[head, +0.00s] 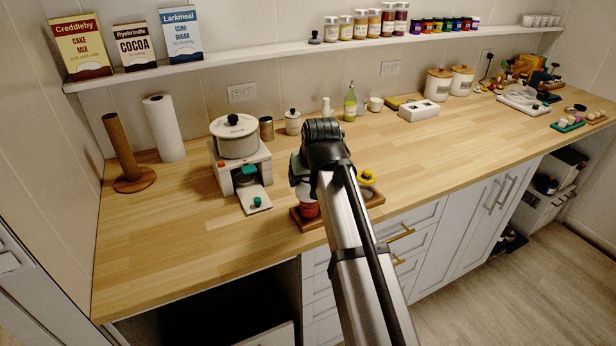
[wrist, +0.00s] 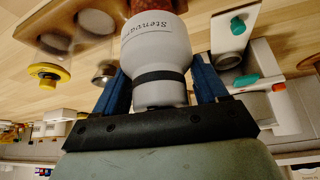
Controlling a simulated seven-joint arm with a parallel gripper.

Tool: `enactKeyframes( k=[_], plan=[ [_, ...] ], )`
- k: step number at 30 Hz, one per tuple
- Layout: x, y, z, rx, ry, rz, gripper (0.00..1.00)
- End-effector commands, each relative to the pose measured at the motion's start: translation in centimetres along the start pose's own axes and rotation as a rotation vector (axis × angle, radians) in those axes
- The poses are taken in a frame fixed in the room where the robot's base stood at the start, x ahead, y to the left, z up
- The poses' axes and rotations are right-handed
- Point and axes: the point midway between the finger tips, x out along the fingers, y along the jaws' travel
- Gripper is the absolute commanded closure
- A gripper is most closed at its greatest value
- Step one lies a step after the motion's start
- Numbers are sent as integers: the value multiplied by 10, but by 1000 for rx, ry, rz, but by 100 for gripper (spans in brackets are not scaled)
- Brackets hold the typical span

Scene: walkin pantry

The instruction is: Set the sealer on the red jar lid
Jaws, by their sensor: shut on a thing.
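My gripper (wrist: 165,98) is shut on the sealer (wrist: 158,50), a pale grey-white rounded body with a black band and printed lettering. In the head view my arm largely covers the gripper, and a pale part of the sealer (head: 303,190) shows beside it. A red jar (head: 308,209) stands directly below, on a wooden tray (head: 303,223) near the counter's front edge. Red also shows past the sealer's far end in the wrist view (wrist: 150,7). The jar's lid is hidden by the sealer, so I cannot tell whether they touch.
A yellow-topped item (head: 367,177) stands right of my gripper. A white appliance (head: 240,165) with a lidded pot (head: 235,136) and teal knobs stands to the left. A green bottle (head: 350,104) and a white box (head: 419,110) stand behind. The left front counter is clear.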

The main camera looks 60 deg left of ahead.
Motion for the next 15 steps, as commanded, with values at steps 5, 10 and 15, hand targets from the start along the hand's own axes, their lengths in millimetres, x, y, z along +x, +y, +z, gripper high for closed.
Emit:
enactKeyframes(
  k=[5,10,15],
  plan=[
    [1,0,0,0,0,0,66],
    [2,0,1,0,0,0,66],
    [4,0,2,0,0,0,66]
  ],
)
